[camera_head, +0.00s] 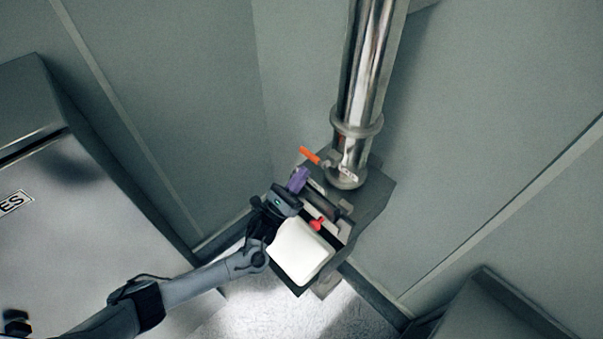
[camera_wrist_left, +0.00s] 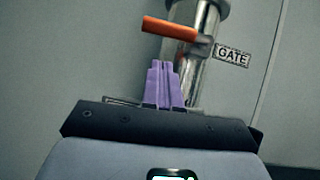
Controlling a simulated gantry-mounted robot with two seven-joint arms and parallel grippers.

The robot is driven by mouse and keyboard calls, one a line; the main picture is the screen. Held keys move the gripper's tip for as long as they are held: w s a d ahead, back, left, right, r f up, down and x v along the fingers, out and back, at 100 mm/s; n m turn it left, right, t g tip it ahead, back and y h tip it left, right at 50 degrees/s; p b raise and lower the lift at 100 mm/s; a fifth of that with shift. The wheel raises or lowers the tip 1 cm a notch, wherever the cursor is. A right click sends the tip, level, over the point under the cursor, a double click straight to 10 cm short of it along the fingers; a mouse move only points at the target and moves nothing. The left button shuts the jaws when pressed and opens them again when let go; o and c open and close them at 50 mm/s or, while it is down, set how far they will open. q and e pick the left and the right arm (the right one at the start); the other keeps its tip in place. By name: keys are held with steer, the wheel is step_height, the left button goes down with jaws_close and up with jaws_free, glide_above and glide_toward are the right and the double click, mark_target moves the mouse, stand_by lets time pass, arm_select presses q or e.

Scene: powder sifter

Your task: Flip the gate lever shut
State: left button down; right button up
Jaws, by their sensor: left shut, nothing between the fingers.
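The gate lever (camera_head: 310,155) has an orange handle and sits on the lower end of a shiny metal pipe. In the left wrist view the orange handle (camera_wrist_left: 171,28) points left from the pipe, close to level, with a "GATE" label (camera_wrist_left: 232,56) to its right. My left gripper (camera_head: 299,178) has purple fingers that are shut and empty. In the head view it is just below the lever. In the left wrist view the fingers (camera_wrist_left: 164,68) point up toward the handle, with a gap showing between them. My right gripper is not in view.
The metal pipe (camera_head: 367,75) comes down from the top. Below it is a dark stand with a white container (camera_head: 299,252) and a small red knob (camera_head: 317,224). Grey cabinet walls surround it. A grey cabinet or machine (camera_head: 90,230) fills the left side.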

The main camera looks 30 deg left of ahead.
arm_select(q)
steer(key=b+v, duration=0.2)
steer(key=v, duration=0.8)
steer(key=shift+a+f, duration=0.15)
steer(key=shift+f, duration=0.1)
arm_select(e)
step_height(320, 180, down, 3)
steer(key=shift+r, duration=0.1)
